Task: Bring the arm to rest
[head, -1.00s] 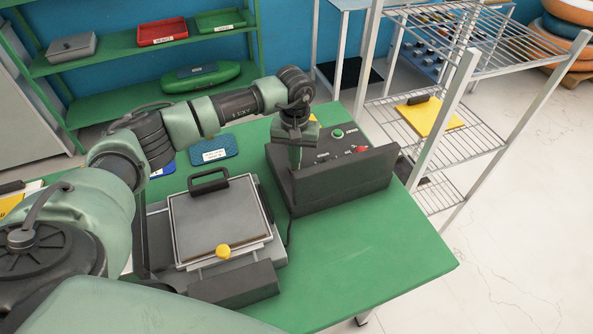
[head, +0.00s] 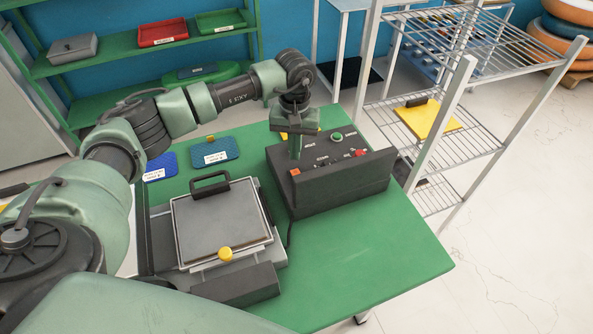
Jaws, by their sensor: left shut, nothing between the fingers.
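My left arm reaches in from the left across the green table. My left gripper (head: 296,150) points down over the left part of the dark control box and is shut, with nothing seen held. The control box (head: 345,185) has a green button (head: 337,136), a red knob (head: 360,153) and an orange-red switch (head: 295,172) close to the fingertips. Whether the fingertips touch the box I cannot tell. My right gripper is not in view.
A press with a grey plate, black handle (head: 210,183) and yellow knob (head: 225,254) stands left of the box. Blue pads (head: 216,152) lie behind it. A metal rack (head: 440,165) stands at right, green shelves (head: 120,55) behind. The table's front right (head: 370,255) is clear.

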